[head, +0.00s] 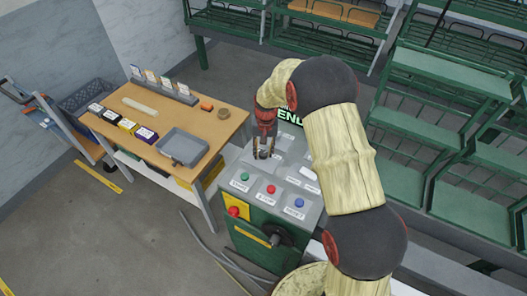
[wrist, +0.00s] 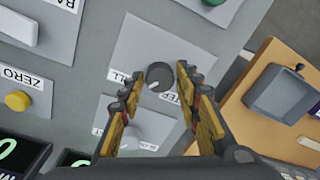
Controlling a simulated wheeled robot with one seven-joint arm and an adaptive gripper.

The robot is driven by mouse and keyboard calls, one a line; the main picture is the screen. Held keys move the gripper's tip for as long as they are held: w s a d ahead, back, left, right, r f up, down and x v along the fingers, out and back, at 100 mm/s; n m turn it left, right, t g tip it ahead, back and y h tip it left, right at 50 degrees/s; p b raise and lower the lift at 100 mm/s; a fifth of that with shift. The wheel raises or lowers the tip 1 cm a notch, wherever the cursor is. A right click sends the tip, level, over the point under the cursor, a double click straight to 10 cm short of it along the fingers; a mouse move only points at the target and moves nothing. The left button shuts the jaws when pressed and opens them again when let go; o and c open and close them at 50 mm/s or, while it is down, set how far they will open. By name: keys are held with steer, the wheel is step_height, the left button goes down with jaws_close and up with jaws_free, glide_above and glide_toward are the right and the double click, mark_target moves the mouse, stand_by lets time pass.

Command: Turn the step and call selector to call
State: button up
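The selector is a round dark grey knob (wrist: 160,76) with a short white mark on its lower left side in the wrist view. A label partly hidden by a finger, ending in "LL", sits to its left, and a partly covered "STEP" label (wrist: 176,97) sits to its lower right. My gripper (wrist: 161,79) is open, with a yellow-padded finger on each side of the knob in the picture. I see gaps beside the knob; the fingers' height above the panel is unclear. In the head view my gripper (head: 264,152) points down over the back of the console, hiding the selector.
The green console (head: 262,243) has green, red and blue buttons and a red button on a yellow plate. A white lever (wrist: 18,28) and a yellow ZERO button (wrist: 18,101) are near the selector. A wooden table (head: 160,118) with a grey tray (head: 183,147) stands left.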

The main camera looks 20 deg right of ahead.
mark_target(265, 153)
steer(key=shift+o, duration=1.3)
step_height(265, 153, up, 12)
steer(key=shift+d, duration=0.25)
steer(key=shift+s, duration=0.1)
steer(key=s+r+n+t+b, duration=0.1)
steer(key=s+r+b, duration=0.2)
steer(key=s, duration=0.8)
steer(key=s+r+n+t+b, duration=0.1)
steer(key=s+r+t+b, duration=0.1)
steer(key=s, duration=0.9)
steer(key=s+r+n+t+b, duration=0.1)
steer(key=s+r+b, duration=0.3)
steer(key=s, duration=0.8)
steer(key=shift+a+r+n+t+b, duration=0.15)
steer(key=shift+a+n+t+b, duration=0.2)
steer(key=shift+t+b, duration=0.35)
